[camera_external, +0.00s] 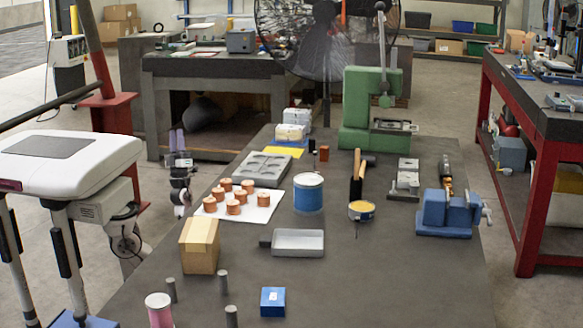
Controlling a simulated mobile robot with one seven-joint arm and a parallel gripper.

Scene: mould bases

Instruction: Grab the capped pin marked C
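Several short copper-coloured cylinders with paler tops (233,207) stand grouped on a white plate (265,213) at the left of the dark table. Grey upright pins (223,284) stand near the table's front left. No letter is readable at this size, so I cannot tell which piece is the capped pin marked C. What looks like my gripper (182,205) hangs at the table's left edge, left of the white plate and apart from the cylinders. Its fingers are too small to tell whether it is open or shut.
A cardboard box (198,247), pink can (159,311) and small blue box (272,302) stand in front. A blue can (308,193), a shallow tray (298,243) and a yellow-topped tin (361,211) are mid-table. A blue vise (446,214) is right. The front right is clear.

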